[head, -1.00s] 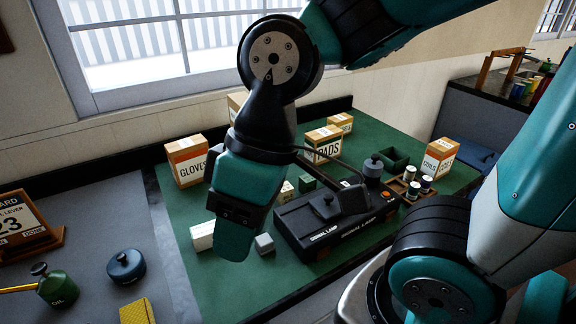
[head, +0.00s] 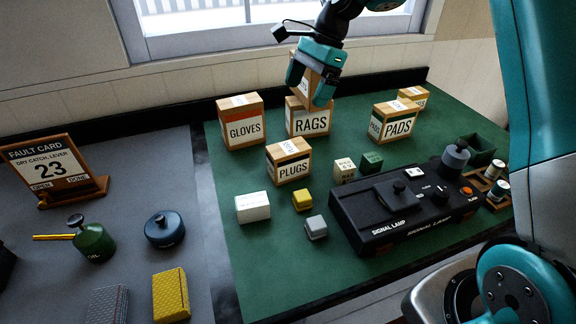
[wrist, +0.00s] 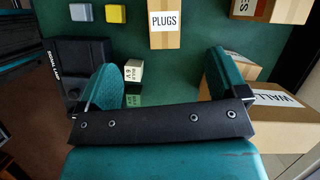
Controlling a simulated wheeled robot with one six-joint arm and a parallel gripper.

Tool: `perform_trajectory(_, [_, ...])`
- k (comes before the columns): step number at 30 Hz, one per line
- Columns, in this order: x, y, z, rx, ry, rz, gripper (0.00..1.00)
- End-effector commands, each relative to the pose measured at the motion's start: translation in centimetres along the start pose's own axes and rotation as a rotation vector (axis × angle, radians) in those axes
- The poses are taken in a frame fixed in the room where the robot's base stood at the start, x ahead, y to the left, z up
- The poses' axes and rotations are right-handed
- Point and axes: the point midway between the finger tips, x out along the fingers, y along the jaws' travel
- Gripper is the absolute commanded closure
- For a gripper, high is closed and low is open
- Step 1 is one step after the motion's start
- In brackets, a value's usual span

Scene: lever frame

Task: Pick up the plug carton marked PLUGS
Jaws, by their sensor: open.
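The plug carton (head: 289,170), a tan box with a white PLUGS label, stands upright on the green mat in front of the RAGS carton. It also shows in the wrist view (wrist: 165,30), at the top centre, beyond the fingers. My gripper (head: 307,87) is open, high at the back near the window, above and behind the plug carton and apart from it. In the wrist view my gripper (wrist: 163,78) has bare green mat between its spread fingers. Its fingers partly hide a carton at the back in the head view.
The RAGS carton (head: 309,120) stands behind PLUGS, with GLOVES (head: 240,124) left and PADS (head: 396,124) right. A WALL-labelled carton (wrist: 285,115) is close by my right finger. White, yellow and grey small boxes and the black signal lamp (head: 400,211) stand nearer the front.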

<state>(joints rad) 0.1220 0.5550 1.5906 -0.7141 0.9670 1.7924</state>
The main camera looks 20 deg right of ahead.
Motion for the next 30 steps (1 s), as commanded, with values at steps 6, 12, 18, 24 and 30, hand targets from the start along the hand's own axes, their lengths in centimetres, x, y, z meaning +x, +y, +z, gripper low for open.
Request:
perform_trajectory(6, [2.0, -1.2, -2.1, 0.147, -0.003, 0.005, 0.08])
perform_trajectory(12, [6.3, -1.1, -2.0, 0.146, -0.003, 0.008, 0.08])
perform_trajectory(18, [10.5, -1.1, -1.9, 0.145, -0.001, 0.008, 0.08])
perform_trajectory(24, [12.7, -1.1, -2.0, 0.144, -0.001, 0.004, 0.08])
perform_trajectory(30, [14.5, -0.7, -2.1, 0.144, -0.002, 0.007, 0.08])
